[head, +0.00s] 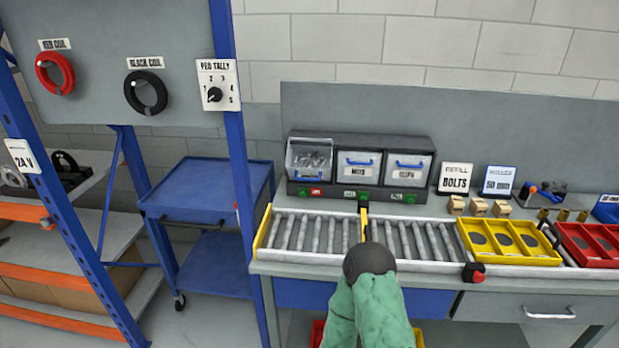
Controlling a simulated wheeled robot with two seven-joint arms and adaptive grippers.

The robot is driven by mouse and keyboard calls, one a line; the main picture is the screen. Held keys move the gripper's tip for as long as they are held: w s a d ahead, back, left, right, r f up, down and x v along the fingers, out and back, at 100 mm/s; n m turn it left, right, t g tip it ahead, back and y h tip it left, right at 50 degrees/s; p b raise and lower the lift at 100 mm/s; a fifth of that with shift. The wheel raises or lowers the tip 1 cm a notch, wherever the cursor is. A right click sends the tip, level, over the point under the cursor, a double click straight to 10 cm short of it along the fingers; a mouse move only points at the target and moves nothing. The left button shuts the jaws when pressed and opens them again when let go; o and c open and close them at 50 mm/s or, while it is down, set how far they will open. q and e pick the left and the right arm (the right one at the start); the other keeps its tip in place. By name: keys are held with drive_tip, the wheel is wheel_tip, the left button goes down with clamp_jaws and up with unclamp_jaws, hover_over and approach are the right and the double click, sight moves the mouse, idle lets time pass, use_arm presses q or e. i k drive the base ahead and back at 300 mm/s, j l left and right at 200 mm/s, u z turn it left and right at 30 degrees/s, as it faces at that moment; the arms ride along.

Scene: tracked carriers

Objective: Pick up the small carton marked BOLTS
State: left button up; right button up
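Several small tan cartons stand in a row on the bench at the right. The left one (456,205) is in front of a white sign reading REFILL BOLTS (456,178). The middle carton (479,207) and the right carton (501,209) stand beside it. The print on the cartons is too small to read, so I cannot tell which is marked BOLTS. Neither of my grippers can be made out in the head view.
A green quilted shape with a dark round top (369,262) rises before the roller track (310,234); I cannot tell what it is. A yellow tray (511,259) and red tray (590,262) lie in front of the cartons. A blue cart (205,205) stands left.

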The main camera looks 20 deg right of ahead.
sight(478, 208)
drive_tip(key=z, duration=1.95)
drive_tip(key=i+l+u, duration=0.2)
drive_tip(key=i+l, duration=0.15)
drive_tip(key=i, duration=0.15)
drive_tip(key=i+l+u, duration=0.15)
drive_tip(key=i+l, duration=0.25)
drive_tip(key=i, duration=0.1)
